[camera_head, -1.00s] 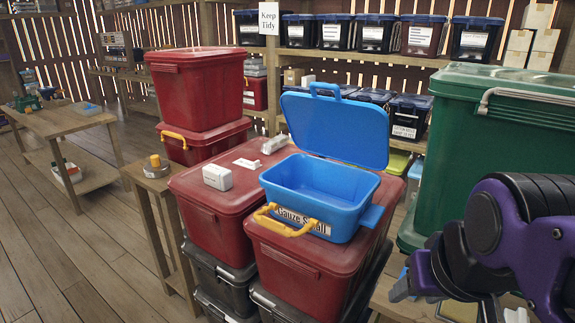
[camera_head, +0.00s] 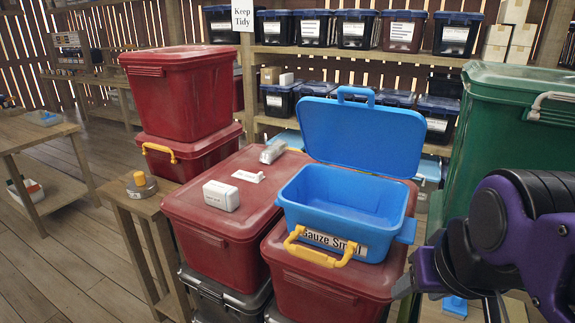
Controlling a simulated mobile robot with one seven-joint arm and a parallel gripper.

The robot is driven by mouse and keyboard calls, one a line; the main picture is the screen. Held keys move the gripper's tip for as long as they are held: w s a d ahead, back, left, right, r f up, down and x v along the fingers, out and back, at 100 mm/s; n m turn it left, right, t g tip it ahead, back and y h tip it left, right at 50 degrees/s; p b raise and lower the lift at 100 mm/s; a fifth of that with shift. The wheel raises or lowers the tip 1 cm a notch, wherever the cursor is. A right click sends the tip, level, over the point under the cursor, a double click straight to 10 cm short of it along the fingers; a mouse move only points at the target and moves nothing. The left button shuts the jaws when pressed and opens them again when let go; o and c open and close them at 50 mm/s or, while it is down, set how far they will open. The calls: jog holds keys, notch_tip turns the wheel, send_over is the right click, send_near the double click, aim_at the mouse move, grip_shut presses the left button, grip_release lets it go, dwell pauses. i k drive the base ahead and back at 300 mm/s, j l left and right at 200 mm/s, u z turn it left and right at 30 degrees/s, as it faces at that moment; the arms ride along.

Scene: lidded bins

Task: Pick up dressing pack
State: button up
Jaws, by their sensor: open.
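Small white packs lie on the lid of a red bin (camera_head: 190,215) in the middle of the view. One is a boxy white pack (camera_head: 221,195) near the front of the lid. Another is a longer grey-white wrapped pack (camera_head: 273,151) at the back. Their print is too small to read, so I cannot tell which is the dressing pack. My gripper (camera_head: 447,298) is open at the lower right, partly cut off by the bottom edge. It is well to the right of the packs, and no object shows between its fingers.
An open, empty blue bin labelled "Gauze Small" (camera_head: 300,222) stands on the red lids, between the packs and my gripper. Its raised lid (camera_head: 360,135) rises behind it. Stacked red bins (camera_head: 180,95) stand at the left, a large green bin (camera_head: 515,140) at the right.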

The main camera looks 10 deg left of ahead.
aim_at(222, 196)
jog(key=i+j+z, duration=0.1)
jog(key=j, duration=0.45)
jog(key=i+j, duration=0.15)
jog(key=j, duration=0.4)
jog(key=i+j+z, duration=0.15)
jog(key=j, duration=0.4)
jog(key=i+j, duration=0.1)
jog(key=j, duration=0.95)
jog(key=i+j, duration=0.15)
jog(key=j, duration=0.35)
